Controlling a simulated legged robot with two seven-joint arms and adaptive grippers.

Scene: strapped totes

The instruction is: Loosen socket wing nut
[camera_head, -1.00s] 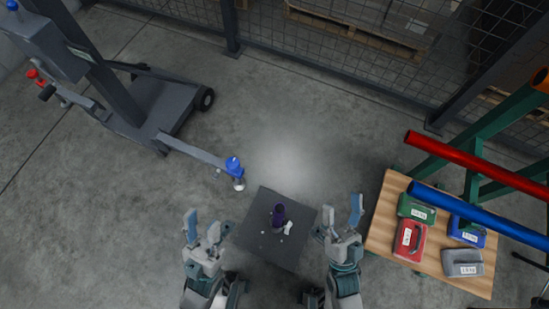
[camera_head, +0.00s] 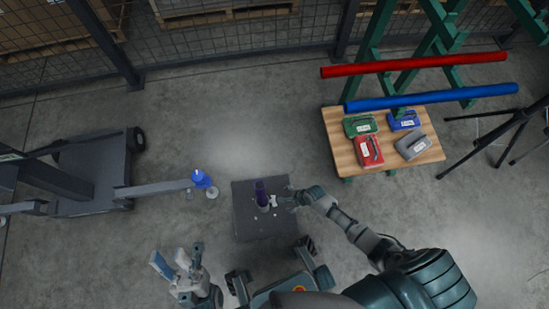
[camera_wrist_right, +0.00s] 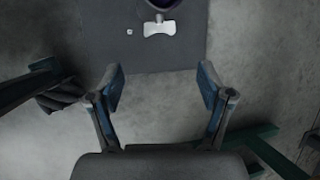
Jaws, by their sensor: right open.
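A small white wing nut (camera_head: 273,201) sits at the socket's right side. It also shows in the right wrist view (camera_wrist_right: 160,28), just below the socket's round rim (camera_wrist_right: 160,4). My right gripper (camera_head: 287,198) is close to the nut's right side. In its wrist view, its open fingers (camera_wrist_right: 160,75) are spread apart with the nut ahead of them, not between them. My left gripper (camera_head: 177,252) is open and empty, left of the plate.
A wheeled hoist (camera_head: 95,185) stands at left, its boom with a blue fitting (camera_head: 200,178) reaching close to the plate. A tripod (camera_head: 500,140) is farther right.

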